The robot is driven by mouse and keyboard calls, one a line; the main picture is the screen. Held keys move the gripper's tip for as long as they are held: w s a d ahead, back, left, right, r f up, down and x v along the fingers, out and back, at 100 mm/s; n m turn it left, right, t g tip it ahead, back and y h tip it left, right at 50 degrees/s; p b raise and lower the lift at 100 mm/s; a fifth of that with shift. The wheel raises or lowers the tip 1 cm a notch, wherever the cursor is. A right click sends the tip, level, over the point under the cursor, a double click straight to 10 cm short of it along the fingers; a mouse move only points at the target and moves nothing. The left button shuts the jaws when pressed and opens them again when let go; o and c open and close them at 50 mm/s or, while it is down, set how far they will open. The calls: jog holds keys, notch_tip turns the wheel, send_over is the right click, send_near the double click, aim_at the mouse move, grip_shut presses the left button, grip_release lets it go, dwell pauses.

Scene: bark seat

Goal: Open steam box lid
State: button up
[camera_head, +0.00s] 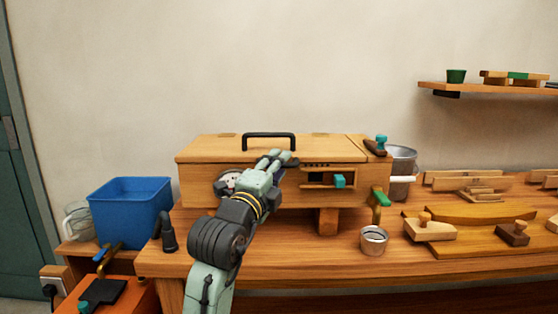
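The steam box (290,193) is a long light-wood box on the workbench. Its wooden lid (220,150) lies flat on top and looks shut, with a black bar handle (268,136) standing on it. My gripper (283,157) is in front of the box near the lid's front edge, just below the right end of the handle. My arm hides part of the box's front, including part of a round dial (228,180). I cannot tell whether the fingers are apart or touching the lid. A teal knob (340,181) sits in a dark slot on the box front.
A blue bin (130,210) stands left of the box. A metal bucket (402,165), a small metal cup (374,239) and a green-handled valve (381,198) are at the right. Wooden blocks and planes (430,230) cover the right bench. The wall above the lid is clear.

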jog(key=shift+w+d+r, duration=0.1)
jog(key=shift+w+d, duration=0.1)
jog(key=shift+w, duration=0.3)
grip_shut()
dwell(0.6)
